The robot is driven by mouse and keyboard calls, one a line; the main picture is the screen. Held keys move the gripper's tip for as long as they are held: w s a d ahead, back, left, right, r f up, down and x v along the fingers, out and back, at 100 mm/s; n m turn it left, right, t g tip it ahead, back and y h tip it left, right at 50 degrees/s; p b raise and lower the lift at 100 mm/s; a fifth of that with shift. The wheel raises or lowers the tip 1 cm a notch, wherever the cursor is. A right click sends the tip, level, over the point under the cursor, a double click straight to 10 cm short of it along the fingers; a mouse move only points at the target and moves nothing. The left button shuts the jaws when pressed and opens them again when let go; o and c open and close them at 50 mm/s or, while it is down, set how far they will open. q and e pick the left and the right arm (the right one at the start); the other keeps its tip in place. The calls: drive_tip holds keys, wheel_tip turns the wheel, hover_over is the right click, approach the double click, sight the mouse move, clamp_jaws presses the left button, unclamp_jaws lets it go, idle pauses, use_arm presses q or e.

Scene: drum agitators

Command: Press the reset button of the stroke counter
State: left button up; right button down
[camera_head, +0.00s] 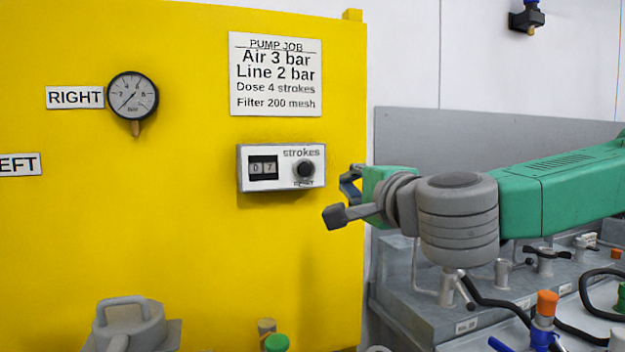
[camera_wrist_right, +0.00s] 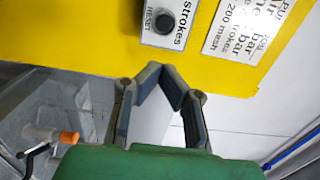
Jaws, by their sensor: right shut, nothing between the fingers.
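The stroke counter (camera_head: 282,183) is a white box on the yellow panel, labelled "strokes". Its display (camera_head: 263,167) seems to read 07. The round black reset button (camera_head: 304,170) is on its right half, with small text below. The button also shows at the top of the right wrist view (camera_wrist_right: 165,22). My right gripper (camera_head: 347,184) is right of the counter in the head view, apart from it. In the right wrist view its fingertips (camera_wrist_right: 160,70) come together, empty, below the counter and apart from the button. My left gripper is out of view.
A pressure gauge (camera_head: 133,95) and a "RIGHT" label (camera_head: 75,97) are left of the counter. A "PUMP JOB" sign (camera_head: 275,74) is above it. Grey fittings and hoses (camera_head: 500,270) fill the lower right.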

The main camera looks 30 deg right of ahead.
drive_tip(key=p, duration=0.7)
approach(307, 169)
drive_tip(key=w+d, duration=0.1)
drive_tip(key=w, duration=0.6)
drive_tip(key=shift+f+p, duration=0.2)
drive_tip(key=shift+p, duration=0.15)
drive_tip(key=shift+w+a+r, duration=0.1)
drive_tip(key=shift+w+a, duration=0.1)
drive_tip(key=shift+w, duration=0.2)
drive_tip(key=shift+w+d, duration=0.1)
drive_tip(key=shift+d, duration=0.55)
drive_tip(key=shift+w+d, duration=0.15)
drive_tip(key=shift+d, duration=0.1)
drive_tip(key=shift+w, duration=0.3)
drive_tip(key=shift+w+b, duration=0.1)
drive_tip(key=shift+b, duration=0.2)
drive_tip(key=shift+a+r, duration=0.15)
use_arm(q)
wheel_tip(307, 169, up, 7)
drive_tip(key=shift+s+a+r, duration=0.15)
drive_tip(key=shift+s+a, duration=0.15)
use_arm(e)
drive_tip(key=shift+w+a, duration=0.1)
drive_tip(key=shift+w, duration=0.1)
